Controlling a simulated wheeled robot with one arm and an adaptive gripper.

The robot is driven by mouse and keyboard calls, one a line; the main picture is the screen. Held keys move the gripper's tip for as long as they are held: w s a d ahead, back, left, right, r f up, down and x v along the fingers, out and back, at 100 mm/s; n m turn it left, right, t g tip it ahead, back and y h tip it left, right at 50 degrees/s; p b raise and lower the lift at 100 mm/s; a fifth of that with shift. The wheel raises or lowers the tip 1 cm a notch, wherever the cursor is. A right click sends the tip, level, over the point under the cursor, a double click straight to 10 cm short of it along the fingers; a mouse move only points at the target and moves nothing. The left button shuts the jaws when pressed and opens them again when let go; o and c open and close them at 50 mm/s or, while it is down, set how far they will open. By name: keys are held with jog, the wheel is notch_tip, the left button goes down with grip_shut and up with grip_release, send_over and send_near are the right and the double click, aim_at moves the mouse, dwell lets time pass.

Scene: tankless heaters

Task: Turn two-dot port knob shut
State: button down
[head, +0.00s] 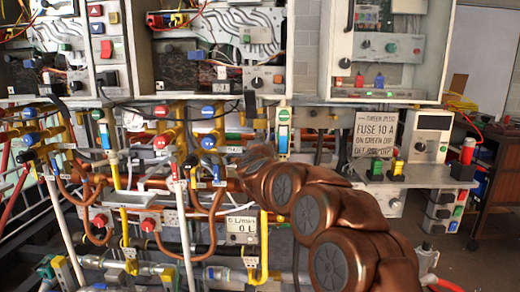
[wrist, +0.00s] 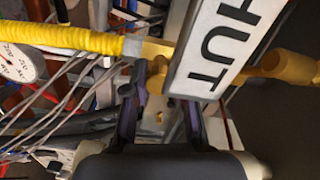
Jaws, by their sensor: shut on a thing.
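My gripper (wrist: 160,110) is at the pipework, with its fingers apart around a small part that lies partly hidden between them. I take this part for the port knob; no dots can be made out on it. A white plate (wrist: 225,40) with the black letters "HUT" lies tilted just in front of the right finger and covers part of the view. A brass-coloured fitting (wrist: 278,66) runs behind the plate. In the head view my copper-coloured arm hides the gripped part.
A yellow ribbed hose (wrist: 55,35), a round white gauge (wrist: 18,62) and several grey cables (wrist: 70,95) crowd the left of the wrist view. In the head view, open heater cabinets (head: 215,50) hang above dense coloured pipes and valves.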

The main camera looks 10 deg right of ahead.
jog(key=shift+f+m+b, duration=0.2)
jog(key=shift+m+b, duration=0.3)
jog(key=shift+m, duration=0.6)
jog(key=c, duration=0.9)
grip_release()
jog(key=shift+r, duration=0.1)
jog(key=shift+c, duration=0.2)
jog(key=shift+s, duration=0.1)
jog(key=v, duration=1.2)
